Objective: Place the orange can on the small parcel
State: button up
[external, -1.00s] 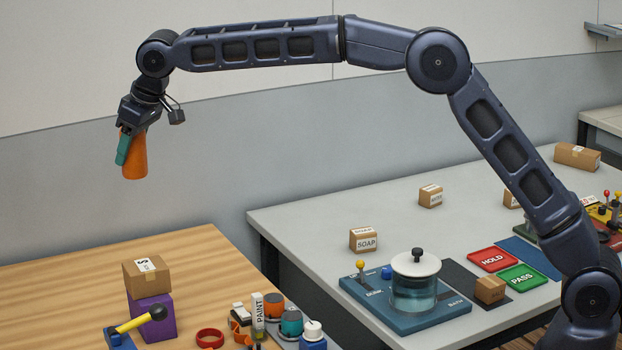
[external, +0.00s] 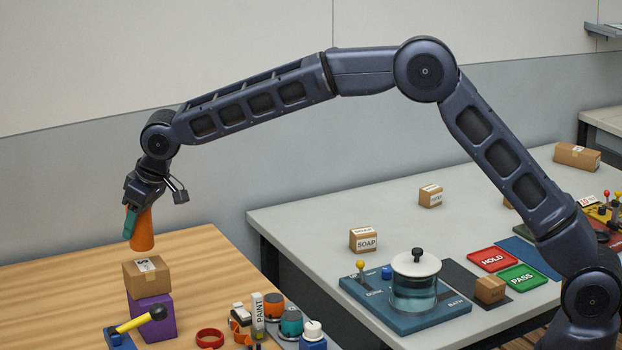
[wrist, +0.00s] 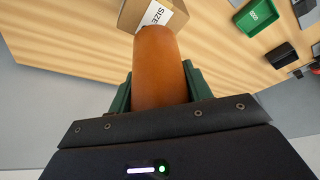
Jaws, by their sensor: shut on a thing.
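My gripper (external: 139,219) is shut on the orange can (external: 143,236) and holds it in the air, nearly upright, just above the small parcel (external: 146,276). The parcel is a brown carton with a white label, resting on a purple block (external: 152,318) on the wooden table. A gap shows between the can's bottom and the parcel's top in the external view. In the wrist view the can (wrist: 160,70) sits between the green fingers, and the parcel (wrist: 132,14) shows partly behind its far end. The can hides some of the parcel there.
A yellow-handled lever (external: 135,322) stands in front of the purple block. A red ring (external: 209,338) and several paint containers (external: 290,322) are to its right. The wooden table (external: 60,290) is clear at left. A grey table (external: 310,221) with a SOAP box (external: 364,240) stands at right.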

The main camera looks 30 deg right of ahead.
aim_at(129, 242)
jog(key=shift+f, duration=2)
jog(key=shift+f, duration=0.1)
jog(key=o, duration=1.1)
jog(key=shift+o, duration=0.2)
jog(key=v, duration=1.2)
